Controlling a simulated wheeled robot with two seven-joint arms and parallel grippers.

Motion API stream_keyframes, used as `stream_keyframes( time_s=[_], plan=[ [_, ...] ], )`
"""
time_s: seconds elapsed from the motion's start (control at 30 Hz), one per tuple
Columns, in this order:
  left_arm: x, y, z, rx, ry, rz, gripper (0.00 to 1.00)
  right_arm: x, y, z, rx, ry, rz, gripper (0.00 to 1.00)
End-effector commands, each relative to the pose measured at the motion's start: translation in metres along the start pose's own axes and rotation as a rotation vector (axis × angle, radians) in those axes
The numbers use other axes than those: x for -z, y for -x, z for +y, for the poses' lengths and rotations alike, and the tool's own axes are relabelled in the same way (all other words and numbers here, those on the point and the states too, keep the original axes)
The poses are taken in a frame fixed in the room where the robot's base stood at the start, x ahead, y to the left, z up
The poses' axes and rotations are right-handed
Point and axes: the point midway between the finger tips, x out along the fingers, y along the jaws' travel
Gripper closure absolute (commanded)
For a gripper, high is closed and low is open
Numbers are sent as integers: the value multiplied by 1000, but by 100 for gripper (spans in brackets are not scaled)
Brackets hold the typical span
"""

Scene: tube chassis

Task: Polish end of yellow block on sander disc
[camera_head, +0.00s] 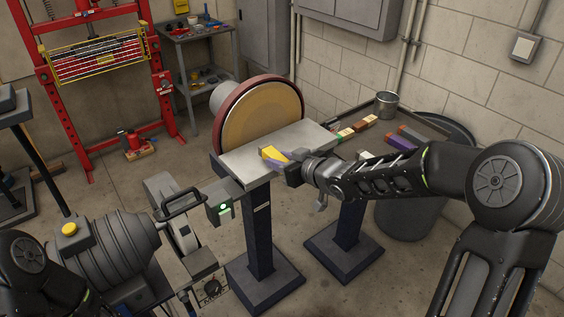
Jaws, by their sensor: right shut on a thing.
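The sander disc (262,117) is a large tan disc with a dark red rim, standing upright behind a grey metal work table (236,172). My right gripper (279,161) reaches in from the right over this table. It is shut on the yellow block (272,153), whose free end points left and toward the disc. I cannot tell whether the block touches the disc or the table.
A side tray (425,124) on the right holds several coloured blocks, among them a purple one (401,142), and a metal cup (386,104). A dark bin (408,215) stands below. A grey machine (110,246) with a handle fills the lower left. A red press frame (165,100) stands behind.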

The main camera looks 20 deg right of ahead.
Motion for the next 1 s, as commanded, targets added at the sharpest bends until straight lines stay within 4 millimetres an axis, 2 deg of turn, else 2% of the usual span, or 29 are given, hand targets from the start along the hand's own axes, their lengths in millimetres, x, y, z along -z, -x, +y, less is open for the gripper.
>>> stream_keyframes(
  time_s=[0.37, 0.6, 0.8, 1.0],
  plan=[
    [2, -15, -4, -5, -4, 4, 100, 8, -42, -2, 3, 2, 4, 100],
    [2, -13, -4, -5, -4, 5, 100, 20, -65, -2, 2, 1, 3, 100],
    [2, -13, -4, -5, -4, 4, 100, 24, -75, -1, 2, 1, 4, 100],
    [2, -13, -4, -5, -3, 4, 100, 24, -76, -1, 1, 1, 3, 100]
  ],
)
